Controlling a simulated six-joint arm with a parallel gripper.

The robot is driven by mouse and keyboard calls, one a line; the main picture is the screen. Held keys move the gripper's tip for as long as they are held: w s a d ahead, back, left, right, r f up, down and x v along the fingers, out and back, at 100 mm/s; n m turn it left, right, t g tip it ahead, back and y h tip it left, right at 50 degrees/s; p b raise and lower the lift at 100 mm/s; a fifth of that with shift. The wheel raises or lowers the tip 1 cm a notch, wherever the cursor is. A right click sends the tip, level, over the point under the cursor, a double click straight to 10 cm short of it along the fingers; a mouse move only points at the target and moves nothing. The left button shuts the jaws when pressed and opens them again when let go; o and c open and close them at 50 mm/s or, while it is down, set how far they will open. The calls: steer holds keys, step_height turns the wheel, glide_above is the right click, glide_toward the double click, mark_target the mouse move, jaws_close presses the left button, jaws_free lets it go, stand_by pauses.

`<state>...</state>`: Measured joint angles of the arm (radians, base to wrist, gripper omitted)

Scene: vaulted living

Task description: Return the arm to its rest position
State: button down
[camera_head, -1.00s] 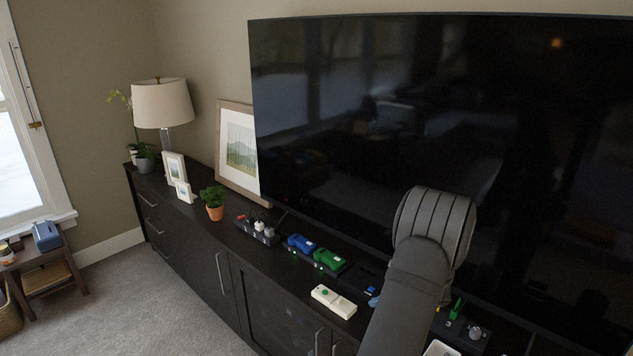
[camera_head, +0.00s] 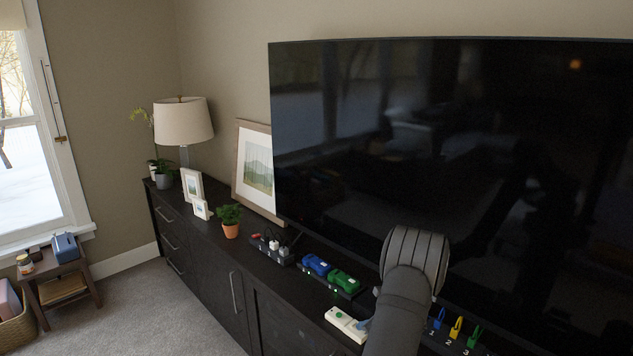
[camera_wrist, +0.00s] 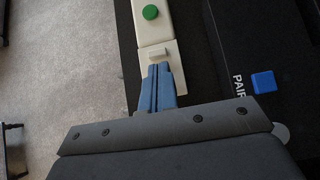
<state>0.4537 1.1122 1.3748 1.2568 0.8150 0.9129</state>
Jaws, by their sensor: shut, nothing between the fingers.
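My arm shows in the head view, with its dark grey rounded link in front of the television and cabinet. My gripper (camera_wrist: 161,68) has blue fingers pressed together, with nothing between them. The arm hides part of the cabinet top.
Numbered coloured hooks (camera_head: 456,328) stand right of my arm. The large television (camera_head: 500,150) rises close behind.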

steer(key=shift+s+d, duration=0.75)
steer(key=shift+w+a, duration=0.1)
